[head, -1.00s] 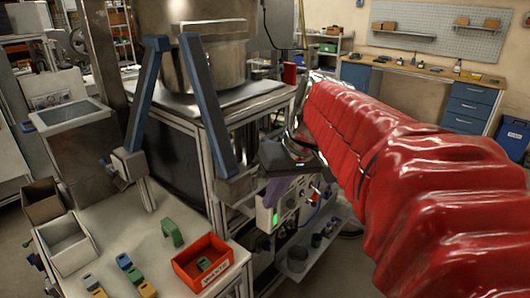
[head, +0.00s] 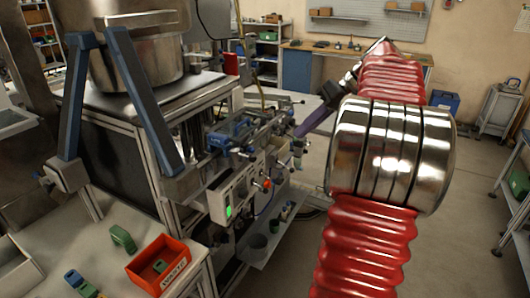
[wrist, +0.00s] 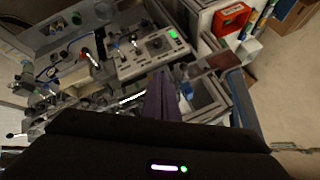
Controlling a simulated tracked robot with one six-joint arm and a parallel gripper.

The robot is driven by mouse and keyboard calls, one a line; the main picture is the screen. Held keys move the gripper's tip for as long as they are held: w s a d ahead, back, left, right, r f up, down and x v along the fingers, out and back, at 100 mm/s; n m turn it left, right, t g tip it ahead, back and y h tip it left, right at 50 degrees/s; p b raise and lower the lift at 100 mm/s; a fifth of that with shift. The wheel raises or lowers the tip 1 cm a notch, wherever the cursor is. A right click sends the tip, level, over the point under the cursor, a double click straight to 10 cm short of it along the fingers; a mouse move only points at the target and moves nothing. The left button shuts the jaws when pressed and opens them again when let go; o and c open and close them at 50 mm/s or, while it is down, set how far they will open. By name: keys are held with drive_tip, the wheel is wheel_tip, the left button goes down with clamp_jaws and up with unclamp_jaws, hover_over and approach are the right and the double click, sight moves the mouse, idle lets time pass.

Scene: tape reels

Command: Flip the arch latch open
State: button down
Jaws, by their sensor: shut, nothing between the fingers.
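My gripper (head: 299,132) shows in the head view as a purple finger pair at the end of my arm, pointing down and left. It is shut and empty, to the right of the machine's blue and metal mechanism (head: 240,132) and apart from it as far as I can tell. In the wrist view the purple fingers (wrist: 163,78) are together, in front of the grey control panel (wrist: 152,50). I cannot single out the arch latch for certain among the small levers and clamps. My arm hides part of the area behind it.
A control box with a green light (head: 228,211) and red knob is on the machine's front. A white shelf (head: 262,248) juts out below. An orange box (head: 160,265) and a green arch-shaped piece (head: 122,238) are on the left table. Open floor lies right of the machine.

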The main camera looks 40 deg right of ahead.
sight(242, 155)
drive_tip(key=shift+a, duration=0.1)
drive_tip(key=w+a+f, duration=0.6)
drive_tip(key=a+f, duration=0.1)
drive_tip(key=shift+a, duration=0.3)
idle(0.6)
drive_tip(key=shift+w, duration=0.1)
